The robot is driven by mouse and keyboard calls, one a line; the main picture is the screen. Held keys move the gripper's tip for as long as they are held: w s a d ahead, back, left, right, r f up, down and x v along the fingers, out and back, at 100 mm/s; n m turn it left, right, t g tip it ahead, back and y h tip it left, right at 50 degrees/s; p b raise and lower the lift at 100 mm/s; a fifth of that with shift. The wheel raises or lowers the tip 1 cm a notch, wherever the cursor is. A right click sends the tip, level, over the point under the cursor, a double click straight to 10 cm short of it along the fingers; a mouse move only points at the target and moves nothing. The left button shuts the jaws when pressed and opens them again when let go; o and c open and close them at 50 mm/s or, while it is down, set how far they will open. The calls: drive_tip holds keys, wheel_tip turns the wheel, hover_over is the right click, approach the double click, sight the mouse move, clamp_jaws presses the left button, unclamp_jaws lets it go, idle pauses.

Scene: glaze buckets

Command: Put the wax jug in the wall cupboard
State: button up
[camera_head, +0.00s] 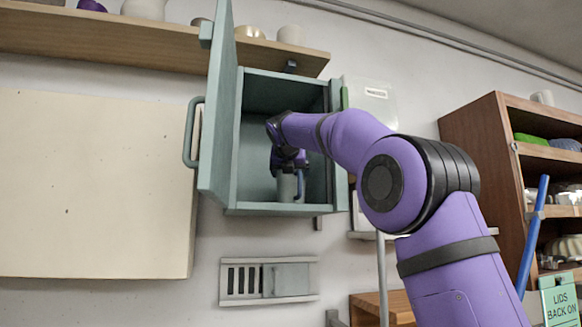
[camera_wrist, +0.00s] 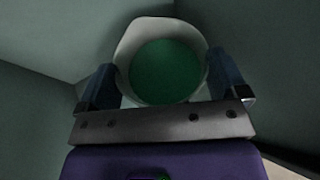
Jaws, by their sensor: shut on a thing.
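The wall cupboard (camera_head: 230,140) is grey-green, with its door (camera_head: 217,115) swung open to the left. My gripper (camera_head: 290,172) reaches inside it and is shut on the wax jug (camera_head: 287,188). The jug is a pale, upright vessel low in the cupboard, near its floor; I cannot tell whether it touches the floor. In the wrist view, the jug's white rim (camera_wrist: 133,42) and green inside show between my two fingers (camera_wrist: 165,85). My gripper hides the jug's upper part in the head view.
A wooden shelf (camera_head: 120,42) with pots runs behind the open door. A pale board (camera_head: 95,185) hangs at left and a vent plate (camera_head: 268,281) below the cupboard. A brown shelf unit (camera_head: 475,125) stands at right, with a blue pole (camera_head: 533,235) before it.

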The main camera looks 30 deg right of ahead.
drive_tip(key=shift+s, duration=0.1)
drive_tip(key=o, duration=1.4)
drive_tip(key=shift+f, duration=0.1)
drive_tip(key=shift+o, duration=0.2)
drive_tip(key=v, duration=1.2)
drive_tip(key=s+a+f+m+g+y, duration=0.1)
drive_tip(key=s+f+m+g+y, duration=0.1)
drive_tip(key=s+f+m, duration=0.7)
drive_tip(key=s+a+f+m+g+y, duration=0.2)
drive_tip(key=s+f+m, duration=0.8)
drive_tip(key=f, duration=1.1)
drive_tip(key=s+a+f+m+g+y, duration=0.1)
drive_tip(key=s+f+m+g+y, duration=0.1)
drive_tip(key=s+f+m, duration=0.8)
drive_tip(key=s+f+y, duration=0.1)
drive_tip(key=s+f, duration=0.4)
drive_tip(key=f, duration=0.1)
drive_tip(key=shift+a, duration=0.25)
